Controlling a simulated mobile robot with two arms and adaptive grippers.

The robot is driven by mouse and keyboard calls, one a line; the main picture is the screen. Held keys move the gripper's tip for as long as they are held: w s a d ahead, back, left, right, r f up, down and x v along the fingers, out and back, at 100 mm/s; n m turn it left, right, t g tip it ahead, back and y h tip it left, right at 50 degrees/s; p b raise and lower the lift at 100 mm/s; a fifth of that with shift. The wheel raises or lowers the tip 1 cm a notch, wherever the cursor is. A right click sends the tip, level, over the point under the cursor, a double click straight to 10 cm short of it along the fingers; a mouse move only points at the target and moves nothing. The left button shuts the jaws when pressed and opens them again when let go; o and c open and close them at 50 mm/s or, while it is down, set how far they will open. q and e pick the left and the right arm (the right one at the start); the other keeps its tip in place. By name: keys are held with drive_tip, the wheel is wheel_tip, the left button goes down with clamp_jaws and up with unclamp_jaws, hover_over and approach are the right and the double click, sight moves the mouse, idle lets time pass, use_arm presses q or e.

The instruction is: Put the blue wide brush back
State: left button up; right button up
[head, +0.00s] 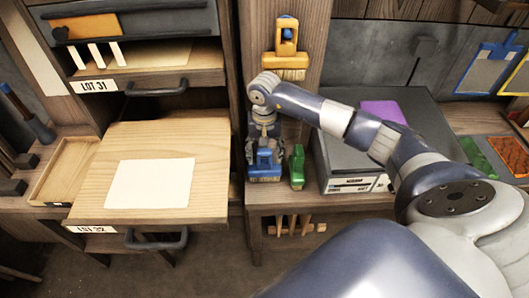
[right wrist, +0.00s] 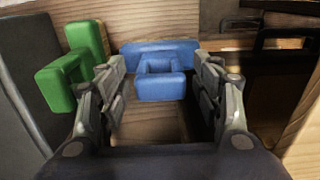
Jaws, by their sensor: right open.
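The blue wide brush (head: 264,172) stands on the wooden ledge, below and close to my right gripper (head: 263,143) in the head view. In the right wrist view the blue brush (right wrist: 160,88) shows a wide body and a block-shaped loop, between and just beyond the fingertips of my right gripper (right wrist: 162,72). The fingers are open, with a visible gap on each side of the loop. Whether they touch the brush cannot be told. My left gripper is out of view.
A green tool (head: 297,166) stands close to the right of the brush; it also shows in the right wrist view (right wrist: 72,72). A yellow brush (head: 286,52) hangs on the wooden post. A dark cabinet (head: 340,160) is on the right, a pulled-out wooden board (head: 205,150) on the left.

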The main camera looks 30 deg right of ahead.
drive_tip(key=shift+r, duration=0.1)
drive_tip(key=shift+r, duration=0.2)
wheel_tip(320, 180, up, 6)
drive_tip(key=shift+r+b, duration=0.15)
drive_tip(key=shift+b, duration=0.95)
drive_tip(key=shift+r, duration=0.45)
